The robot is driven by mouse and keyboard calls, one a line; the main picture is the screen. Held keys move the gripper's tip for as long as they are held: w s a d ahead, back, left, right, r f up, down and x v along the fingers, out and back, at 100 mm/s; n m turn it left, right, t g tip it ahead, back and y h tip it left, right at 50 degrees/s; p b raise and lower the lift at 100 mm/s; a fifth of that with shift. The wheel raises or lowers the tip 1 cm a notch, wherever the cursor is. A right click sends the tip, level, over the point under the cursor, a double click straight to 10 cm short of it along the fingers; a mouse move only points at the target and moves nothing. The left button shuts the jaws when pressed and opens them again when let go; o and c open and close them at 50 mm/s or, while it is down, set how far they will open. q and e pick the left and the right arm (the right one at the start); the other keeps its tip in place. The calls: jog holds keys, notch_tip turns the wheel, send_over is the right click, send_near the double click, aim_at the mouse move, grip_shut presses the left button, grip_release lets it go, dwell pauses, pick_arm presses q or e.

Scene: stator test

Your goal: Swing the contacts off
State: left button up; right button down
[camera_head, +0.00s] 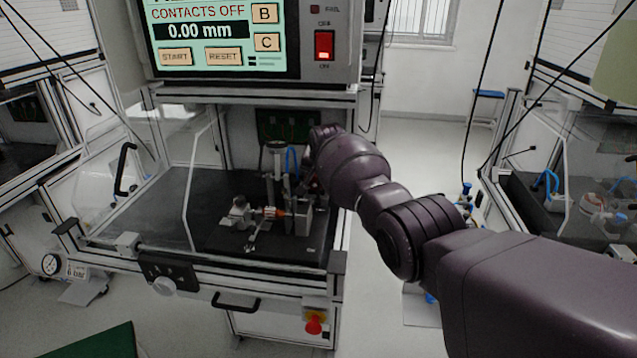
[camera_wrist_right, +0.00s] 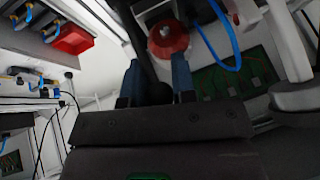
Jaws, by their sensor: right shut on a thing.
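My right arm reaches into the test cabinet in the head view, and its hand is largely hidden behind its own wrist. In the right wrist view the blue fingers of my right gripper (camera_wrist_right: 156,78) are shut on a dark lever (camera_wrist_right: 146,62). A round red part (camera_wrist_right: 168,40) lies just beyond the fingertips. In the head view the test fixture (camera_head: 302,220) stands on the dark cabinet floor, with a small orange part (camera_head: 271,212) at its middle. The screen (camera_head: 210,32) above reads CONTACTS OFF and 0.00 mm. The contacts cannot be told apart clearly. My left gripper is out of view.
A clear guard (camera_head: 165,185) stands at the cabinet's left side. A red-lit power switch (camera_head: 324,45) is beside the screen. Green boards (camera_wrist_right: 235,75) and blue hoses (camera_wrist_right: 222,40) lie close beyond the fingers in the wrist view. The cabinet floor's left part is bare.

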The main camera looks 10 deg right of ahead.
pick_arm(q)
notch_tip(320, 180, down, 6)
jog(key=b, duration=0.6)
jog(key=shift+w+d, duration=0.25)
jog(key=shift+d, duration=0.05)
pick_arm(e)
jog(key=w+g, duration=0.1)
jog(key=f+g, duration=0.1)
jog(key=g, duration=0.1)
jog(key=shift+w+d+f+y, duration=0.25)
jog(key=shift+w+f+y, duration=0.05)
jog(key=shift+w+y, duration=0.1)
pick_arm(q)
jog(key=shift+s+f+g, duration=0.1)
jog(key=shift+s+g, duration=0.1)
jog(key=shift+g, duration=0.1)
pick_arm(e)
jog(key=shift+r, duration=0.15)
jog(key=c, duration=0.9)
grip_release()
jog(key=shift+c, duration=0.2)
